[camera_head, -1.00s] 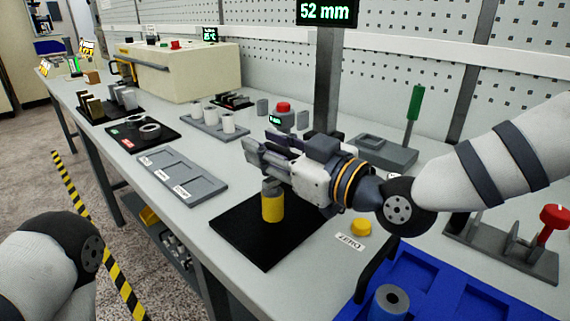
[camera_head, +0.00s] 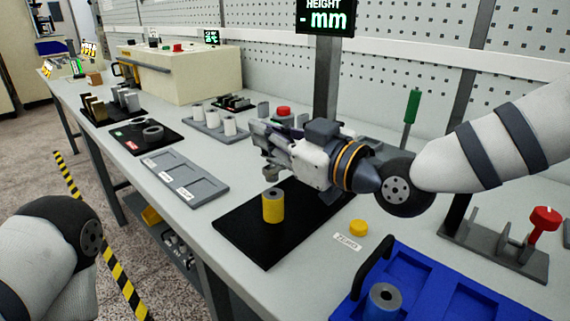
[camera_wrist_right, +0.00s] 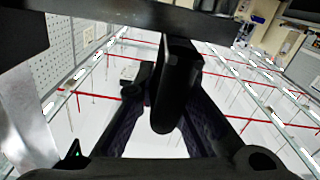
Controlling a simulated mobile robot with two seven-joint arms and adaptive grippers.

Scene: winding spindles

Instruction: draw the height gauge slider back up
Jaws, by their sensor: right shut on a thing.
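The height gauge has an upright grey post (camera_head: 326,95) with a display (camera_head: 326,17) on it that reads "HEIGHT - mm". My right gripper (camera_head: 268,150) is at the post, above the black base plate (camera_head: 248,242). It is shut on a dark part of the gauge slider, which shows between the fingers in the right wrist view (camera_wrist_right: 176,90). A small grey foot of the slider (camera_head: 270,173) hangs below the gripper. A yellow spindle (camera_head: 273,207) with a grey top stands upright on the plate, with a gap under the foot. My left gripper is out of view.
A yellow button (camera_head: 358,228) sits beside a "ZERO" label (camera_head: 347,242). A blue tray (camera_head: 415,262) with a grey and blue spindle (camera_head: 382,300) is at the front right. A grey tray (camera_head: 185,182) with labelled compartments lies left of the plate.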

